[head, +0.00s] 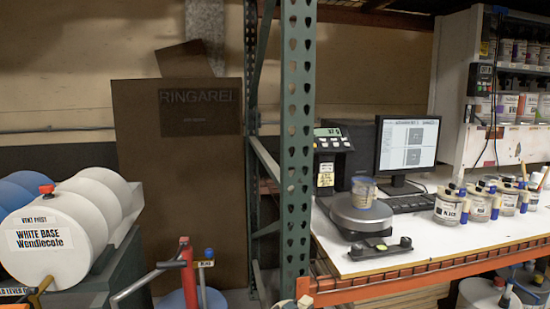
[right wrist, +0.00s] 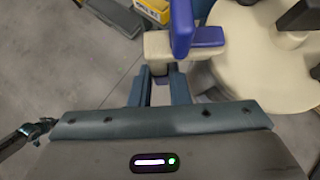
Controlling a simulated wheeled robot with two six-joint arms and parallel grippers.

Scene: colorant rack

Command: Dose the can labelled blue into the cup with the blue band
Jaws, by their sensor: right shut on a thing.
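In the right wrist view my right gripper (right wrist: 159,82) is shut on a cream lever (right wrist: 157,47), which has an upright blue handle (right wrist: 181,28). The lever sits beside a large cream round body (right wrist: 255,70); no label shows on it. I cannot read the word blue on any can. Neither gripper shows in the head view.
A scale (head: 361,216), a monitor (head: 408,145) and several labelled containers (head: 448,208) stand on the white bench (head: 425,240). A green post (head: 297,150) rises at the bench's left. White drums (head: 45,250) lie at far left. Grey floor (right wrist: 60,60) shows left in the wrist view.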

